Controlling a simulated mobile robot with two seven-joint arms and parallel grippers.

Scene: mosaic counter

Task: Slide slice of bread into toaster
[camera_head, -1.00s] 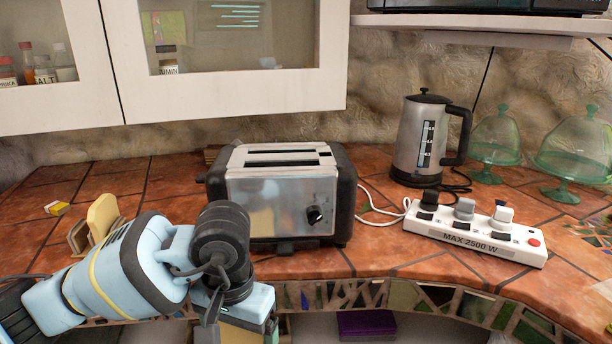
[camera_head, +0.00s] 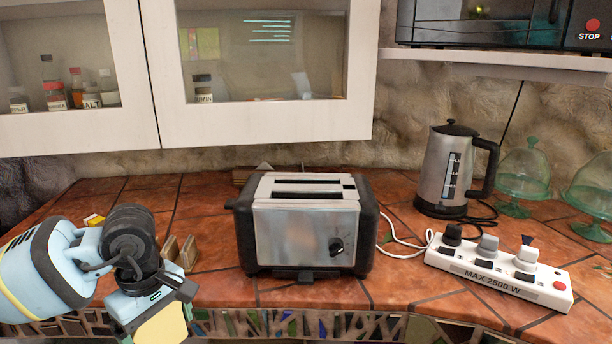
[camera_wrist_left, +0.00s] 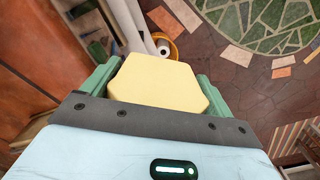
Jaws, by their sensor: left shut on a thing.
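My left gripper (camera_head: 160,318) is shut on a pale yellow slice of bread (camera_head: 168,330), low at the left in front of the counter. In the left wrist view the slice (camera_wrist_left: 158,82) sticks out between the two green fingers. The silver and black toaster (camera_head: 290,238) stands on the counter to the right of the gripper, clearly apart from the slice. Its two top slots look dark and empty. My right gripper is not in view.
A brown wooden rack (camera_head: 188,252) stands behind my left wrist, partly hidden by it. A power strip (camera_head: 490,276) and a kettle (camera_head: 444,170) are right of the toaster, with a white cable between. Cabinets (camera_head: 270,120) hang above. Glass domes stand far right.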

